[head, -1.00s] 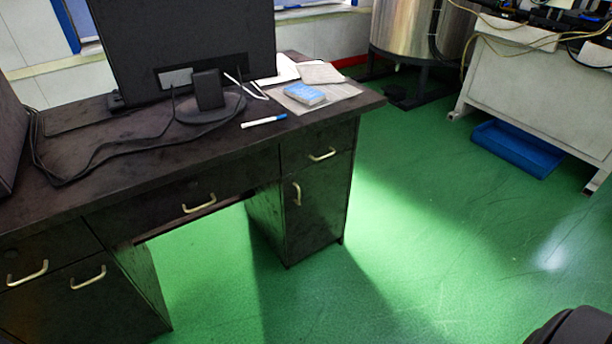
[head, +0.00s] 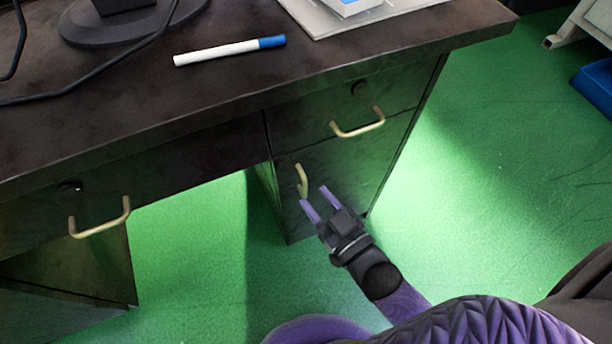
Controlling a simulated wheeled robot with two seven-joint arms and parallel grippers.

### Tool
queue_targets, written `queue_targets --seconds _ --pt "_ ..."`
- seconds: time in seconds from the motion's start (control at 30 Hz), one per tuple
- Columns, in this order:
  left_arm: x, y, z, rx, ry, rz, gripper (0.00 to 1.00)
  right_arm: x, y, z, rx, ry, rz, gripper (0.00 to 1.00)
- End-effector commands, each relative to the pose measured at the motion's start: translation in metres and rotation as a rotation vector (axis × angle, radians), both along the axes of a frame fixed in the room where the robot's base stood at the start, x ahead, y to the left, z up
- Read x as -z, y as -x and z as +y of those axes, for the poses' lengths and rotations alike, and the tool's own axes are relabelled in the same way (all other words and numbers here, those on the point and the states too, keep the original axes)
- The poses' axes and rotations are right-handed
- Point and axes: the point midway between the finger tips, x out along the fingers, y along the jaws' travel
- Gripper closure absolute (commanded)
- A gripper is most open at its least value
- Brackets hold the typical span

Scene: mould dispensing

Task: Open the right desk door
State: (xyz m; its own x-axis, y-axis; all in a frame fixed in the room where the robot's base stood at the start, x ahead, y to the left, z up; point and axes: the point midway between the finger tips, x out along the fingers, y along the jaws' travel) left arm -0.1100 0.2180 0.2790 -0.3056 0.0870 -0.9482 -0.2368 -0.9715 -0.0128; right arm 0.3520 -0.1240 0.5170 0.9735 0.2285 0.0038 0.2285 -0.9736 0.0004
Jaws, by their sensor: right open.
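The right desk door (head: 356,165) is the dark lower panel of the desk's right cabinet, and it looks closed. Its handle (head: 302,180) is a pale, upright bar near the door's left edge. My right gripper (head: 317,199) is open, with two purple fingers pointing up at the handle. The fingertips are at the handle's lower end in the picture; I cannot tell whether they touch it. Nothing is between the fingers. My left gripper is not in view.
A drawer with a horizontal handle (head: 358,122) sits directly above the door. The desk top (head: 240,85) overhangs it and carries a marker (head: 229,51). The middle drawer handle (head: 99,218) is at left.

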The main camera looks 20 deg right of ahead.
Motion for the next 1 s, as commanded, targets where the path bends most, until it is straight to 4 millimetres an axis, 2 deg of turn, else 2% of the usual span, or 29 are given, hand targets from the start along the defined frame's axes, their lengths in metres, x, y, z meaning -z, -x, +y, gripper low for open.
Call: queue_targets --seconds 0.03,0.1,0.2,0.5,0.53,0.73,1.0 --pt "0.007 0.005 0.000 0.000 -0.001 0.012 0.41 0.006 -0.011 0.003 0.000 -0.001 0.001 0.55" --pt "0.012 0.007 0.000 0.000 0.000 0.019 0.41 0.006 -0.024 0.006 0.000 0.000 0.002 0.55" --pt "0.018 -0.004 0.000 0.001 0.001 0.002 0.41 0.004 -0.037 0.009 0.000 0.001 0.003 0.55" --pt "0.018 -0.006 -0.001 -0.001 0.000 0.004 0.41 0.001 -0.043 0.010 0.000 0.001 0.003 0.55" --pt "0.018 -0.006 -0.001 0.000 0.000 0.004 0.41 0.001 -0.043 0.010 0.000 0.001 0.003 0.57" --pt "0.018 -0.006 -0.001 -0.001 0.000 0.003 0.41 0.001 -0.043 0.010 0.000 0.001 0.004 0.99" --pt "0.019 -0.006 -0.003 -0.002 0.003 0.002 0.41 0.001 -0.043 0.010 0.000 0.001 0.004 1.00"
